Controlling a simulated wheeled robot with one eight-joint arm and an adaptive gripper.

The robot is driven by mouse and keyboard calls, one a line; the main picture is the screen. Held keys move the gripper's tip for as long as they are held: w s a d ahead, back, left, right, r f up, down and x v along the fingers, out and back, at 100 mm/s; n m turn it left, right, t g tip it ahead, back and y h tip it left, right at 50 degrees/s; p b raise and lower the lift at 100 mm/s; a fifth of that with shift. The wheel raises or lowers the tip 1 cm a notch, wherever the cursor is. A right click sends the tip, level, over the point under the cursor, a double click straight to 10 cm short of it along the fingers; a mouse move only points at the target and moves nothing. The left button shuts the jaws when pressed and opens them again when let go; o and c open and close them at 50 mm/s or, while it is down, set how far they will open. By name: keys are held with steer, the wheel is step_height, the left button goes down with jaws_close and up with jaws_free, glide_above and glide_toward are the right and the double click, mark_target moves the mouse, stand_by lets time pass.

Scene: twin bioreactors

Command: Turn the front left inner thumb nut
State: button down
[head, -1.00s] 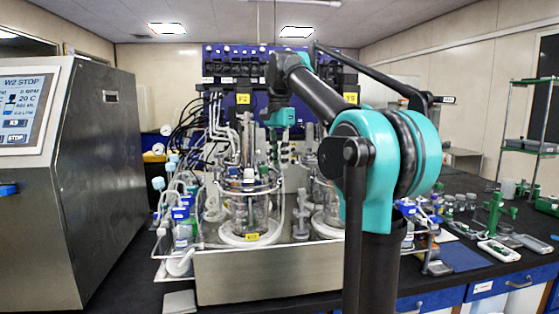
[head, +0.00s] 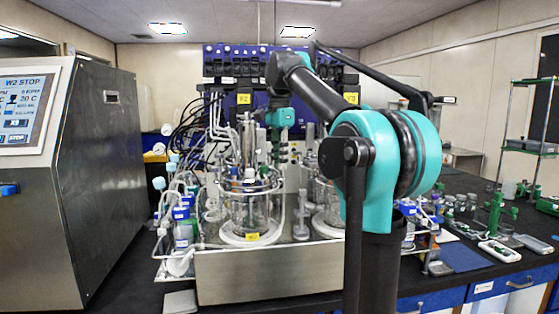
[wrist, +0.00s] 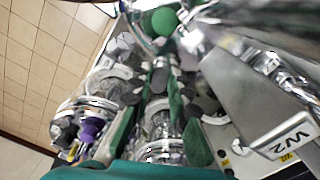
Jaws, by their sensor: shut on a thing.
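The left glass vessel (head: 247,208) stands in the metal tray, with metal fittings and tubes on its lid (head: 246,184). My gripper (head: 279,158) points down beside the right edge of that lid, between the two vessels. In the wrist view my green-padded fingers (wrist: 163,76) come together among the lid fittings and are shut on a small part, apparently a thumb nut; their tips and the nut are too blurred and covered to tell which nut it is. Dark grey knobs (wrist: 205,105) lie close to the fingers.
A second vessel (head: 327,207) stands close on the right, partly behind my arm. A green ball (wrist: 165,22) and a metal housing marked W2 (wrist: 250,100) are near the fingers. Tubes and bottles (head: 182,225) crowd the left. A steel cabinet (head: 100,180) stands further left.

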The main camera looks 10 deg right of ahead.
steer(key=c, duration=1.4)
jaws_free()
steer(key=shift+c, duration=0.2)
step_height(320, 180, up, 12)
